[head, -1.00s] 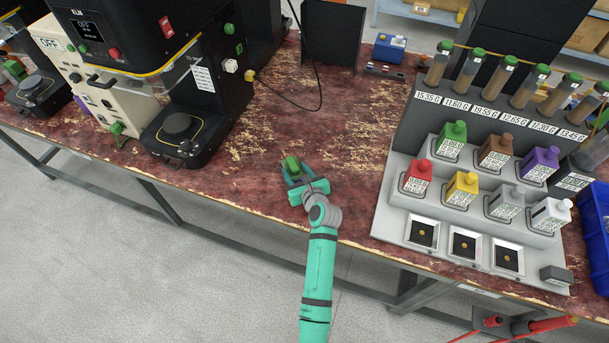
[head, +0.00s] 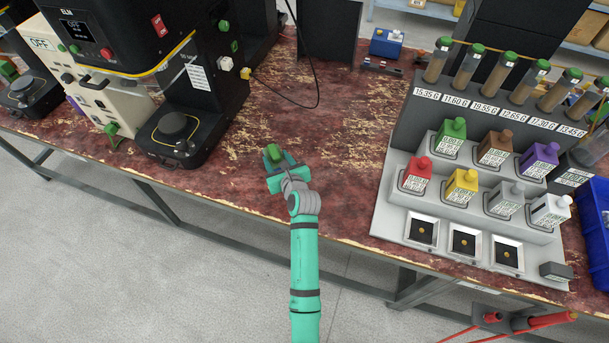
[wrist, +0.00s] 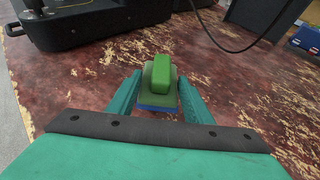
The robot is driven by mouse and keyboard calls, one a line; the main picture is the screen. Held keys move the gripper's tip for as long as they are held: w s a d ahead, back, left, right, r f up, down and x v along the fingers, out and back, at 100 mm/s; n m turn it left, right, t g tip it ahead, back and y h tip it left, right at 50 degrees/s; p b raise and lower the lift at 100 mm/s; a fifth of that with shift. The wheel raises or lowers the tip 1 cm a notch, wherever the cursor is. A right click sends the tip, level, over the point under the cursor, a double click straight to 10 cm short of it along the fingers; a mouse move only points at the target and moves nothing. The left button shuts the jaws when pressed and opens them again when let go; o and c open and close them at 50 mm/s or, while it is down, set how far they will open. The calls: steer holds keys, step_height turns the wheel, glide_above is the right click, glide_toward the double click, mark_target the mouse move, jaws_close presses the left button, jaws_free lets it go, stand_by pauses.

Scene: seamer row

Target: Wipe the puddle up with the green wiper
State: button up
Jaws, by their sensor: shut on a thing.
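My gripper (head: 276,163) is over the worn red bench top, right of the black machine's base. It is shut on the green wiper (head: 273,152). In the wrist view the wiper (wrist: 158,84) sits between the two teal fingers, with a green grip on top and a blue strip along its lower edge. It is at or close to the bench surface; I cannot tell if it touches. I cannot make out a puddle in either view; the bench shows only dark red paint with pale worn patches.
A black seamer (head: 175,130) stands left of my gripper. A grey rack (head: 400,190) with coloured bottles and tubes stands to the right. A black cable (head: 318,85) lies on the bench (head: 335,150) behind. The bench between the machine and rack is mostly clear.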

steer(key=shift+d+r, duration=0.1)
steer(key=shift+r, duration=2.1)
